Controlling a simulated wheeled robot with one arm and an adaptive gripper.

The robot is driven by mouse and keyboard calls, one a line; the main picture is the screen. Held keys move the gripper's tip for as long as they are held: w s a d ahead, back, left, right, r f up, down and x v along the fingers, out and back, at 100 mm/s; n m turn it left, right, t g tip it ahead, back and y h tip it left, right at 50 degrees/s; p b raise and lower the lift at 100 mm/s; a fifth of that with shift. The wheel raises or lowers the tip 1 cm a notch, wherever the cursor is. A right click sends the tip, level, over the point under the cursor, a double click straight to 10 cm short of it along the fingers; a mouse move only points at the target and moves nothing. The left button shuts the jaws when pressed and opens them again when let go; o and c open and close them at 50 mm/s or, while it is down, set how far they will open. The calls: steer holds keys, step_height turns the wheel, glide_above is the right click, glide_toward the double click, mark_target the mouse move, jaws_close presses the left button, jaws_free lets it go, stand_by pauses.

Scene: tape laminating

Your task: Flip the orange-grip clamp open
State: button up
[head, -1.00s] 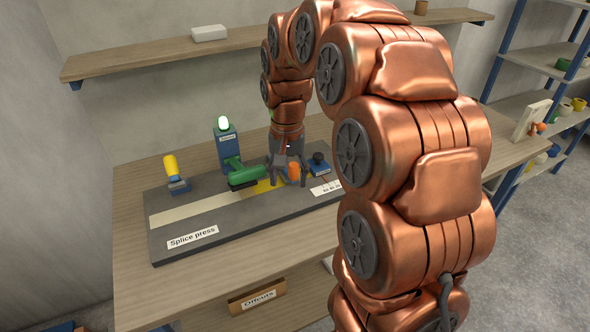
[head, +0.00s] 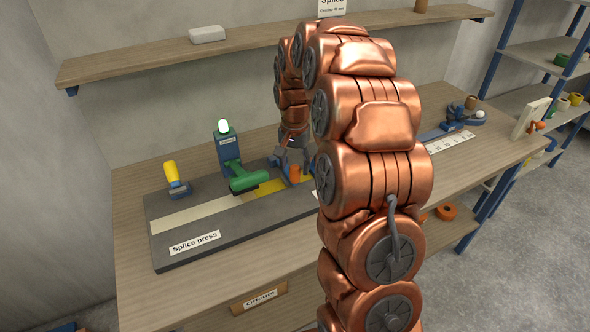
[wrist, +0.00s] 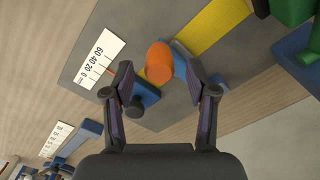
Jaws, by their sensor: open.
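The orange-grip clamp (head: 295,172) stands on the dark splice press beside a yellow strip. In the wrist view its round orange grip (wrist: 160,62) points up toward the camera, with a grey-blue part beside it. My gripper (head: 292,158) is over the clamp. In the wrist view my gripper (wrist: 160,78) is open, one finger on each side of the orange grip. I see gaps on both sides and cannot judge the height between fingertips and grip. My arm hides the right part of the press in the head view.
A green-handled part (head: 248,178) and a box with a lit green lamp (head: 225,148) stand left of the clamp. A yellow-grip clamp (head: 173,178) is farther left. In the wrist view a black knob (wrist: 134,108) on a blue base is close to the left finger.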

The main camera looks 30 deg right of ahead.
mark_target(288, 168)
steer(key=shift+f+p, duration=0.4)
steer(key=shift+f, duration=1.35)
steer(key=shift+c, duration=0.2)
jaws_close()
